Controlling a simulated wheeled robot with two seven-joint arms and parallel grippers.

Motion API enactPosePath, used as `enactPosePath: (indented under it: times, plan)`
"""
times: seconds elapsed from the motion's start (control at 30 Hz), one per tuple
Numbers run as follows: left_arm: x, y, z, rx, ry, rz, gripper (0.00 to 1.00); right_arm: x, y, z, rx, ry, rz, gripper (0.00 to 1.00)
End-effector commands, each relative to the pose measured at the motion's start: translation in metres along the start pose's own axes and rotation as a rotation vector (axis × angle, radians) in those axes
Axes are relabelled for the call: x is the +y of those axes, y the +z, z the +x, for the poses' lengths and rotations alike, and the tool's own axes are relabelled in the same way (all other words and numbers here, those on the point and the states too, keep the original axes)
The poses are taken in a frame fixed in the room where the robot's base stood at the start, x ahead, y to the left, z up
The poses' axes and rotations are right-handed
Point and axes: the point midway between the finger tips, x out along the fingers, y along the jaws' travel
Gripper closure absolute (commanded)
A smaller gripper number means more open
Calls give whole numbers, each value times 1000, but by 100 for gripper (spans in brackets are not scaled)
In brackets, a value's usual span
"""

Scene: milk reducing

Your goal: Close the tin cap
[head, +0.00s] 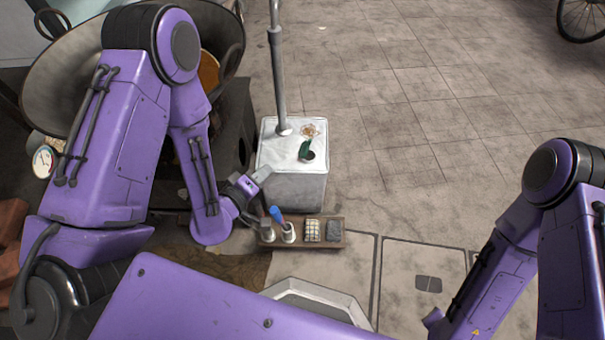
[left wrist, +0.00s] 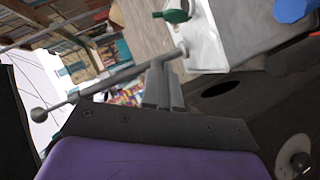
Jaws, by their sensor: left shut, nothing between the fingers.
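A small green container with a dark round top or opening (head: 306,152) is on the white box-shaped stand (head: 293,187). It looks like the tin, but I cannot tell its cap apart or whether it is open. In the left wrist view a green piece (left wrist: 177,14) shows at the top edge, beyond the fingertips. My left gripper (head: 263,176) is at the stand's front left, apart from the green container. Its fingers (left wrist: 163,82) are together and empty. My right arm is at the lower right, and its gripper is not in view.
A metal pole (head: 279,80) rises from the stand, behind the green container. A small pale dish (head: 310,130) sits at the back right of the top. A wooden tray (head: 327,243) with several small items is in front. A large wok (head: 60,85) stands left.

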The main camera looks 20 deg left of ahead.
Motion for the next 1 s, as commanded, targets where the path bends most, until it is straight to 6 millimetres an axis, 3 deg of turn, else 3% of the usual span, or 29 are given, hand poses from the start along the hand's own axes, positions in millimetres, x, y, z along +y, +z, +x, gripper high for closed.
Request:
enactPosePath:
  times: [0.03, 0.2, 0.47, 1.0]
  plan:
    - [-29, 16, 22, 5, 58, -41, 100, -4, 20, 48, 0, 0, 0, 51]
    - [-32, 26, 41, -3, 204, -157, 100, -8, 37, 90, 0, 0, 1, 51]
    - [-21, 25, 55, -10, 255, -196, 100, -9, 39, 95, 0, 0, 1, 51]
    - [4, 24, 162, -9, 253, -196, 100, -10, 50, 114, -5, -1, 3, 51]
